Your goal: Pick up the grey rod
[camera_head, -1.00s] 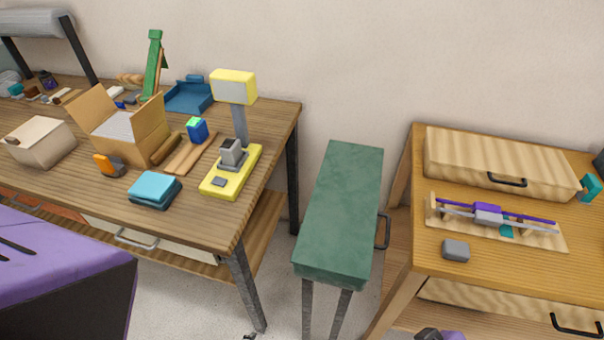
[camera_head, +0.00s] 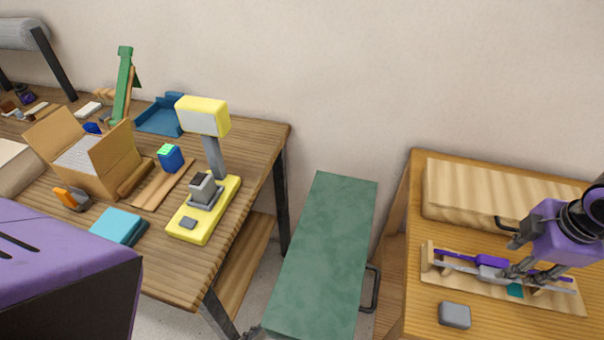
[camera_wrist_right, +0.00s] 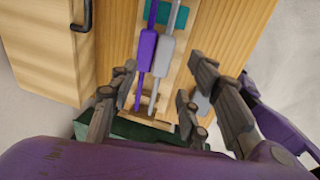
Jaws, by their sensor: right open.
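The grey rod (camera_head: 489,272) lies across a pale wooden rack (camera_head: 572,303) on the right-hand table, with a thicker grey block around its middle. A purple rod (camera_head: 458,256) lies close beside it, behind it in the head view. In the right wrist view the grey rod (camera_wrist_right: 165,52) is right of the purple rod (camera_wrist_right: 147,48). My right gripper (camera_head: 512,254) is open above the rods, and partly hides them in the head view. In the wrist view its fingers (camera_wrist_right: 162,75) stand either side of both rods. A dark tip at the bottom edge may be my left gripper (camera_head: 254,332).
A wooden case (camera_head: 490,190) with a black handle stands behind the rack. A small grey block (camera_head: 454,315) lies in front of it. A green-topped stand (camera_head: 325,250) is left of the table. Farther left, a cluttered workbench (camera_head: 262,140) holds a yellow device (camera_head: 203,210).

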